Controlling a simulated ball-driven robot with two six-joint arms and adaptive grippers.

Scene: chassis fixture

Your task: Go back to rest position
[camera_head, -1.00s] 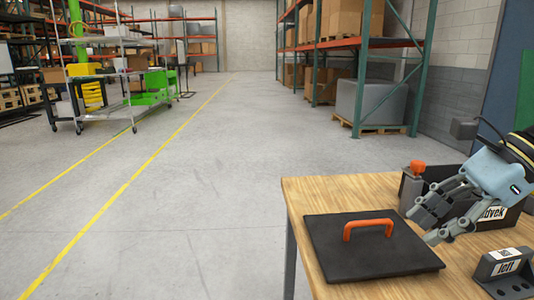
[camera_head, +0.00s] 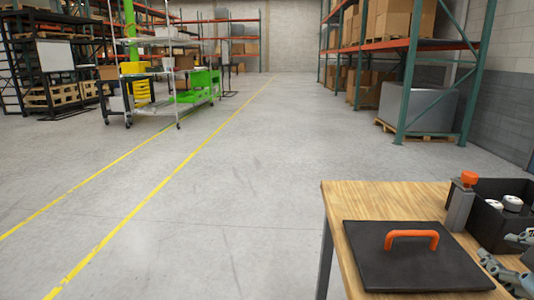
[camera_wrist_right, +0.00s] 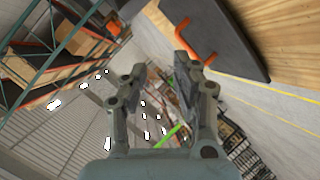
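My right gripper (camera_head: 503,250) shows only in part at the right edge of the head view, over the table beside the black bin. In the right wrist view its two fingers (camera_wrist_right: 158,68) stand apart with nothing between them. A black plate (camera_head: 400,272) with an orange handle (camera_head: 411,235) lies flat on the wooden table (camera_head: 350,205), left of the gripper and apart from it. The plate (camera_wrist_right: 228,30) and its handle (camera_wrist_right: 190,40) also show tilted at the top of the right wrist view. My left gripper is in neither view.
A black bin (camera_head: 515,187) with white round parts (camera_head: 511,203) stands at the table's right. A grey block with an orange knob (camera_head: 469,178) stands beside it. The floor (camera_head: 200,210) left of the table is clear, with a cart (camera_head: 170,85) farther back.

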